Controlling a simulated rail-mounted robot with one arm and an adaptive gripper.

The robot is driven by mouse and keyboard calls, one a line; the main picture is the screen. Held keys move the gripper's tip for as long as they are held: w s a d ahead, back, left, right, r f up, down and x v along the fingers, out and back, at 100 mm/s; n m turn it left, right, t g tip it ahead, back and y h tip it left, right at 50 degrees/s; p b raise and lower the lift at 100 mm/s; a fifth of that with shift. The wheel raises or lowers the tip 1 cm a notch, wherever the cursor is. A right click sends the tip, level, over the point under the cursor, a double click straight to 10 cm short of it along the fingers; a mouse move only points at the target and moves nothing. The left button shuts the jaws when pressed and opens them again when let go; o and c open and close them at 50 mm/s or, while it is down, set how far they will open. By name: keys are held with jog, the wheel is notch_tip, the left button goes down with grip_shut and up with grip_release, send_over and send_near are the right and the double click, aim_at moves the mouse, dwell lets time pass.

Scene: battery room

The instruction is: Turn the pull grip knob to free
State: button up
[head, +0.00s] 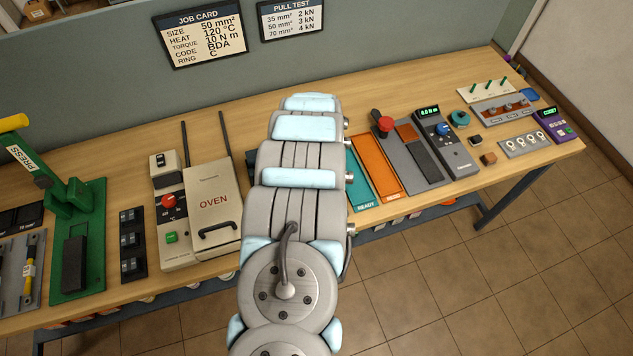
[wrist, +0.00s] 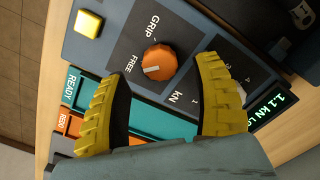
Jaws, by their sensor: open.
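In the wrist view the pull grip knob (wrist: 159,62) is a round orange knob on a dark panel. The words GRIP and FREE are printed beside it. A white mark on the knob lies on its lower left, on the side of FREE. My gripper (wrist: 155,70) has its two yellow ribbed fingers spread apart, one on each side of the knob in the picture. The gap is empty, and no contact with the knob shows. In the head view my arm hides the gripper and the knob.
The panel also carries a yellow button (wrist: 88,24) and a green-lit display (wrist: 269,111) reading about 1.1 kN. The teal READY tray (head: 360,184) and orange REDO tray (head: 377,166) lie beside my arm. An oven (head: 212,180) stands left of it.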

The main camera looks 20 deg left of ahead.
notch_tip(320, 180, up, 6)
jog(key=shift+r, duration=1.35)
